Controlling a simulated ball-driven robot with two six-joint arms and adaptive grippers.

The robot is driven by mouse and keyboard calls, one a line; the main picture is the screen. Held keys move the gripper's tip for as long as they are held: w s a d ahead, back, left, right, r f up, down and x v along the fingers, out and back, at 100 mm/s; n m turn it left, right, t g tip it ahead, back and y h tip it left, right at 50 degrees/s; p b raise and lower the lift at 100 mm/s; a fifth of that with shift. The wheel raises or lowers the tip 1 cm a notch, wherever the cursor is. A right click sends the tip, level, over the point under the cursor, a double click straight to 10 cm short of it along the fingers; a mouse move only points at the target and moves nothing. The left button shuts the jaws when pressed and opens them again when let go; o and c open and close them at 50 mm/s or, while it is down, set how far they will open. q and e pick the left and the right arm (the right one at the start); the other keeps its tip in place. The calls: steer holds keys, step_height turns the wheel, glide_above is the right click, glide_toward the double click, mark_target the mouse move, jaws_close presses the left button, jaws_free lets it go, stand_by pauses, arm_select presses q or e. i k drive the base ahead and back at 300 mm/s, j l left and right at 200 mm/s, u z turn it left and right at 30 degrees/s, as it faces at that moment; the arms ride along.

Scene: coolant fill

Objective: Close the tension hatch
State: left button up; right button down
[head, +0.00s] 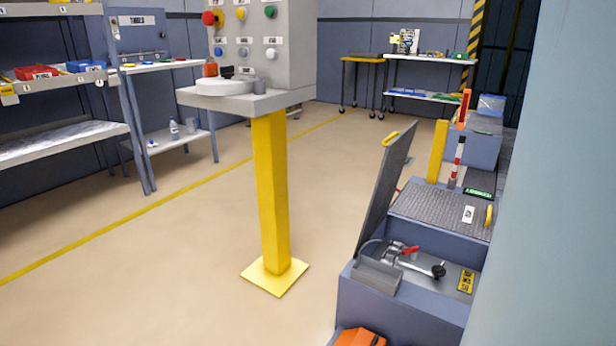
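An open hatch lid (386,190) stands steeply upright at the lower right, with a yellow handle (390,139) near its top edge. It rises from the left side of a blue-grey cabinet (400,312). The open bay beside it holds a metal fitting with a red lever (410,250) and an arm ending in a black knob (438,271). No readable label confirms that this lid is the tension hatch. Neither of my grippers is in view.
A closed grey hatch (440,207) with a yellow handle (489,216) lies behind the open bay. A yellow pedestal (271,195) carries a control panel (262,45). A pale surface (560,200) blocks the right side. Floor between pedestal and cabinet is clear.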

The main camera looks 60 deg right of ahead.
mark_target(394, 159)
steer(key=i+z, duration=0.65)
steer(key=z, duration=0.25)
steer(key=i+j+z, duration=0.15)
steer(key=i+z, duration=0.2)
steer(key=z, duration=0.15)
steer(key=i+j+z, duration=0.25)
steer(key=z, duration=0.2)
steer(key=i+j+z, duration=0.1)
steer(key=i+z, duration=0.15)
steer(key=z, duration=0.2)
steer(key=i+j+z, duration=0.15)
steer(key=z, duration=0.3)
steer(key=i+j+z, duration=0.4)
steer(key=j+z, duration=0.2)
steer(key=z, duration=0.25)
